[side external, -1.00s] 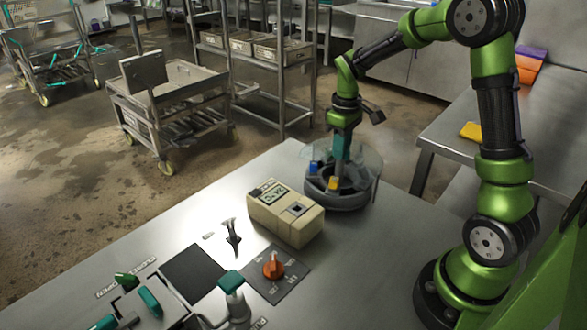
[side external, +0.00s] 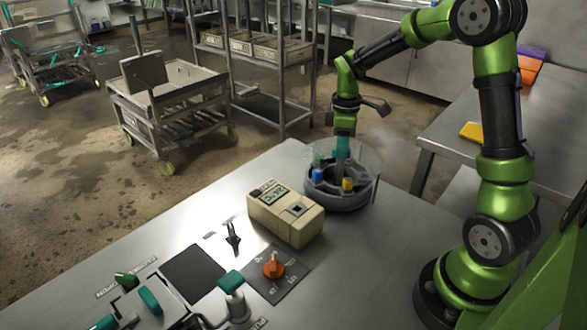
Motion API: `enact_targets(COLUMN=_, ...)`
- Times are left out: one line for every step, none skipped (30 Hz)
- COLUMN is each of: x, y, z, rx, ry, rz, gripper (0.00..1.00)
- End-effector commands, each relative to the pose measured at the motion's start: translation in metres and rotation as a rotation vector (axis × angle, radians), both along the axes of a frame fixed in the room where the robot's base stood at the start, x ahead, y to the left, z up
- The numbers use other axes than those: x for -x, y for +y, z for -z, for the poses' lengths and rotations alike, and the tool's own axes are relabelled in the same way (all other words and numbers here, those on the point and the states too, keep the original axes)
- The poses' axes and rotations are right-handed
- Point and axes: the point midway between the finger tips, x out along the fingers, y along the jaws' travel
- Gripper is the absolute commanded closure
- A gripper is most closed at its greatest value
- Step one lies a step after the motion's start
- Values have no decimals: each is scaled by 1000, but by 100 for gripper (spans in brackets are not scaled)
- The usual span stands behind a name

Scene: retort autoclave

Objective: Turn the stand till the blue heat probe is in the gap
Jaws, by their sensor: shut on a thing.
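The stand (side external: 340,201) is a round grey holder at the far edge of the steel table. A blue heat probe (side external: 318,175) stands at its front left and a yellow probe (side external: 347,185) at its front, right of the blue one. A small green piece shows behind the blue probe. A clear curved guard (side external: 372,160) surrounds part of the stand; its gap's exact edges are hard to make out. My gripper (side external: 343,136) points down, shut on the teal centre post (side external: 342,150) of the stand. The fingertips are too small to see clearly.
A beige meter box (side external: 285,213) with a display stands close in front of the stand, to the left. An orange knob (side external: 273,266) and a teal-topped lever (side external: 231,281) are nearer the camera. A steel side table (side external: 480,110) is at the right.

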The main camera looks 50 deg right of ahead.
Motion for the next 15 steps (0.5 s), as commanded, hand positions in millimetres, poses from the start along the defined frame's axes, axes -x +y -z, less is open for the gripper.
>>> enact_targets(x=1, y=0, z=-2, rx=-1, ry=1, rz=-18, gripper=100)
enact_targets(x=1, y=0, z=-2, rx=-1, ry=1, rz=-34, gripper=100)
enact_targets(x=1, y=0, z=-2, rx=-1, ry=1, rz=-53, gripper=100)
enact_targets(x=1, y=0, z=-2, rx=-1, ry=1, rz=-69, gripper=100)
enact_targets(x=1, y=0, z=-2, rx=-1, ry=1, rz=-83, gripper=100)
enact_targets(x=1, y=0, z=-2, rx=-1, ry=1, rz=-103, gripper=100)
enact_targets(x=1, y=0, z=-2, rx=-1, ry=1, rz=-117, gripper=100)
enact_targets(x=1, y=0, z=-2, rx=-1, ry=1, rz=-133, gripper=100)
enact_targets(x=1, y=0, z=-2, rx=-1, ry=1, rz=-151, gripper=100)
enact_targets(x=1, y=0, z=-2, rx=-1, ry=1, rz=-165, gripper=100)
enact_targets(x=1, y=0, z=-2, rx=-1, ry=1, rz=-178, gripper=100)
enact_targets(x=1, y=0, z=-2, rx=-1, ry=1, rz=-196, gripper=100)
enact_targets(x=1, y=0, z=-2, rx=-1, ry=1, rz=-208, gripper=100)
enact_targets(x=1, y=0, z=-2, rx=-1, ry=1, rz=-220, gripper=100)
enact_targets(x=1, y=0, z=-2, rx=-1, ry=1, rz=-236, gripper=100)
